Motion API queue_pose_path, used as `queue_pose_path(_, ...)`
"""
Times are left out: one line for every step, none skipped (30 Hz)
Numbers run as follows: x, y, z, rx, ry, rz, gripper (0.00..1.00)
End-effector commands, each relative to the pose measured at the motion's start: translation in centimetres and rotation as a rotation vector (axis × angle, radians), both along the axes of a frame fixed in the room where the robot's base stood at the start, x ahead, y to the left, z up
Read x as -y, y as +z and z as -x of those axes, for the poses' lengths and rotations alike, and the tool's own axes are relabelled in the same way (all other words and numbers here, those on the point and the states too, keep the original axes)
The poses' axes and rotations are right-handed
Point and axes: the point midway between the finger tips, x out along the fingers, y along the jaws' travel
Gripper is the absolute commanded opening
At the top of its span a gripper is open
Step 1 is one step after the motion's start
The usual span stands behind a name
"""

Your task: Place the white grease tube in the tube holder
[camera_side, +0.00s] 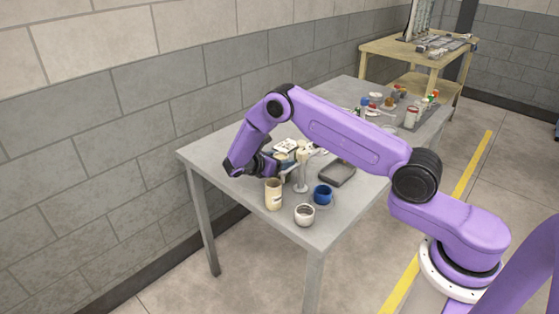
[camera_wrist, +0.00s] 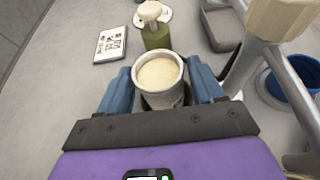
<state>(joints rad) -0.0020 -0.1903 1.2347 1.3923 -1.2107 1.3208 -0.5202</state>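A white-grey cylinder with a cream end, which looks like the white grease tube (camera_wrist: 160,78), sits between the blue fingers of my gripper (camera_wrist: 162,88) in the wrist view. The fingers press close on both its sides, and its lower part is hidden. In the side view my gripper (camera_side: 270,163) is low over the left part of the table, beside a pale stand with arms (camera_side: 302,172). The stand's post also shows at the right of the wrist view (camera_wrist: 240,70). I cannot tell for certain which thing is the tube holder.
A beige cup (camera_side: 273,195), a white mug (camera_side: 304,215) and a blue cup (camera_side: 323,194) stand near the table's front edge. A printed card (camera_wrist: 110,44), a green bottle (camera_wrist: 155,38) and a dark tray (camera_side: 337,174) lie beyond my gripper. Several small items crowd the table's far end.

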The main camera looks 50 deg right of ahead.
Motion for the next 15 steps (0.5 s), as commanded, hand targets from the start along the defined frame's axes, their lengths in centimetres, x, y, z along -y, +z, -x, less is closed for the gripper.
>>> queue_pose_path(0.0,0.0,0.0,0.0,0.0,0.0,0.77)
queue_pose_path(0.0,0.0,0.0,0.0,0.0,0.0,0.77)
queue_pose_path(0.0,0.0,0.0,0.0,0.0,0.0,0.77)
queue_pose_path(0.0,0.0,0.0,0.0,0.0,0.0,0.77)
queue_pose_path(0.0,0.0,0.0,0.0,0.0,0.0,0.77)
queue_pose_path(0.0,0.0,0.0,0.0,0.0,0.0,0.77)
queue_pose_path(0.0,0.0,0.0,0.0,0.0,0.0,0.77)
queue_pose_path(0.0,0.0,0.0,0.0,0.0,0.0,0.77)
queue_pose_path(0.0,0.1,0.0,0.0,0.0,0.0,0.77)
queue_pose_path(0.0,0.1,0.0,0.0,0.0,0.0,0.77)
queue_pose_path(0.0,0.2,0.0,0.0,0.0,0.0,0.77)
queue_pose_path(-0.1,0.4,0.0,0.0,0.0,0.0,0.77)
queue_pose_path(-0.4,0.5,0.0,-0.001,0.001,0.001,0.77)
queue_pose_path(-0.7,0.6,0.0,0.0,0.002,0.001,0.77)
queue_pose_path(-1.2,0.8,-0.1,0.001,0.004,0.001,0.77)
